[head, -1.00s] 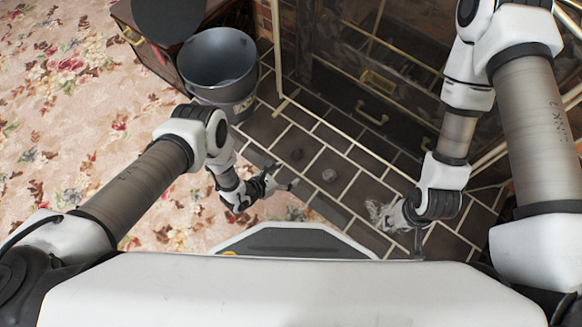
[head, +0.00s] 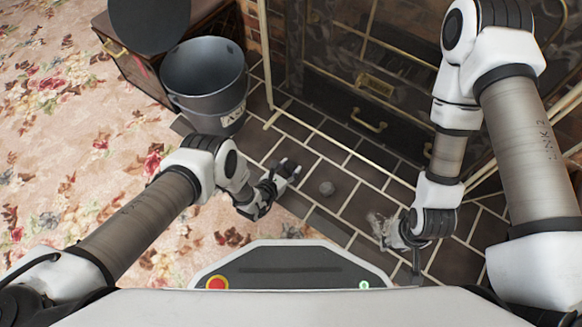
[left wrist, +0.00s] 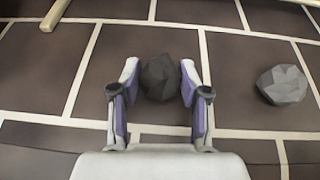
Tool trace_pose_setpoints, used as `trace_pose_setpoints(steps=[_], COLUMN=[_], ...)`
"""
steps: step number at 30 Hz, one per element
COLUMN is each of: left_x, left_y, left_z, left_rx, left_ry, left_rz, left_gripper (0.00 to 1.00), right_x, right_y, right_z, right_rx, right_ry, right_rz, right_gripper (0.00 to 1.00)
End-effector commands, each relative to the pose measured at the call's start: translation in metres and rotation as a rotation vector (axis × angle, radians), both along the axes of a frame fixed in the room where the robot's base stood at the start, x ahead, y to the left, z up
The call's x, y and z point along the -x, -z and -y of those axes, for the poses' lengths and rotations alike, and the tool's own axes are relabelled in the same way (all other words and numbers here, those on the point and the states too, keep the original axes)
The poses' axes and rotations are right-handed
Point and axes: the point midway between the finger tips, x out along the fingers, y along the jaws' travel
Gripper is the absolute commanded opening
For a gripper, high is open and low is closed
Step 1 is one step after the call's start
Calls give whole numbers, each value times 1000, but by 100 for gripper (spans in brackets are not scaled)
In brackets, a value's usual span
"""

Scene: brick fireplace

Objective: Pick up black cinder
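The black cinder (left wrist: 161,77) is a dark faceted lump on the brown tiles. In the left wrist view it sits between the two fingers of my left gripper (left wrist: 160,82), close to both pads. The fingers are apart, and I see no clear grip on it. In the head view my left gripper (head: 286,172) is low over the tiles and hides the black cinder. A lighter grey cinder (head: 326,188) lies just right of it, and also shows in the left wrist view (left wrist: 282,85). My right gripper (head: 402,232) points down at the right; its fingers are unclear.
A grey metal bucket (head: 203,82) with a label stands at the back left. Flowered carpet (head: 80,130) covers the left.

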Motion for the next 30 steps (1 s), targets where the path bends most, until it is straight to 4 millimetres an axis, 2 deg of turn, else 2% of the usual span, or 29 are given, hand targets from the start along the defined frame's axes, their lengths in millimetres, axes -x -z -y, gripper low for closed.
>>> trace_pose_setpoints(steps=[1,2,14,23,26,30], left_x=[0,0,0,0,3,9], left_y=[0,0,-4,-40,-40,-45], left_z=[0,0,0,0,-18,-53], left_rx=[-1,-1,-1,0,-2,-3], left_ry=[0,0,0,1,-3,-5], left_rz=[-1,-1,-1,-1,-2,-1], left_gripper=[15,8,8,8,8,8], right_x=[0,0,1,2,2,2], right_y=[0,0,-3,-35,-41,-57], right_z=[0,0,0,-1,-1,-1], right_rx=[0,0,0,-1,-1,-1], right_ry=[0,0,0,-5,-6,-6], right_rz=[0,0,-1,-4,-5,-5], right_gripper=[40,40,40,40,40,40])
